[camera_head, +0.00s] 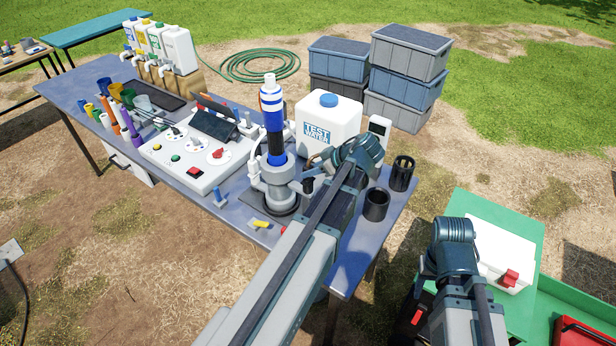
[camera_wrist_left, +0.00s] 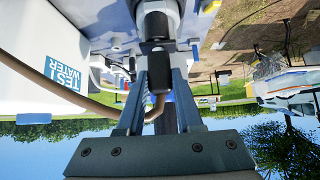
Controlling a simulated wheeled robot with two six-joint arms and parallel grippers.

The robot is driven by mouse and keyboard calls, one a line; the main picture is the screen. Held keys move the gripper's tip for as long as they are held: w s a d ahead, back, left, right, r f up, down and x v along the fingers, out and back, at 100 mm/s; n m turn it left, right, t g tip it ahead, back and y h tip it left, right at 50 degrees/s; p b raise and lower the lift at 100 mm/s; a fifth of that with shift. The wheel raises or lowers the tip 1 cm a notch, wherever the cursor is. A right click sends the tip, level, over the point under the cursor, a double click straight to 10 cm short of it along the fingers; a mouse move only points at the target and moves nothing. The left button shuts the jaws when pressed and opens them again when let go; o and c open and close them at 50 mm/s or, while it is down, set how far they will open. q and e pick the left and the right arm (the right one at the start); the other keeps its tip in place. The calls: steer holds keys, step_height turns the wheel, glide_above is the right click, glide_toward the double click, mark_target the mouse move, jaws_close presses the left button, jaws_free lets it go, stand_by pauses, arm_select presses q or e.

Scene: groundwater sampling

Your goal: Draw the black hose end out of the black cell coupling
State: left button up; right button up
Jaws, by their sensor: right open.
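The grey sampling cell (camera_head: 275,186) stands upright near the right part of the blue-grey table, with a blue-and-white cylinder on top. In the left wrist view, the black cell coupling (camera_wrist_left: 154,26) is at the top centre. The black hose end (camera_wrist_left: 158,76) lies just below it, in line with it. I cannot tell whether they still join. My left gripper (camera_wrist_left: 158,88) is shut on the hose end, one finger on each side. My right gripper (camera_head: 424,285) is open at the lower right, away from the table.
A white test water container (camera_head: 328,128) stands just behind the left gripper. Two black cups (camera_head: 376,204) stand at the table's right end. A white control panel (camera_head: 190,158) is left of the cell. A yellow-handled item (camera_head: 261,225) lies at the front edge.

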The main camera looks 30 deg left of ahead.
arm_select(q)
jaws_close()
steer(key=shift+r, duration=0.2)
steer(key=shift+r+p, duration=2.8)
steer(key=shift+p, duration=0.15)
steer(key=shift+d+f, duration=0.1)
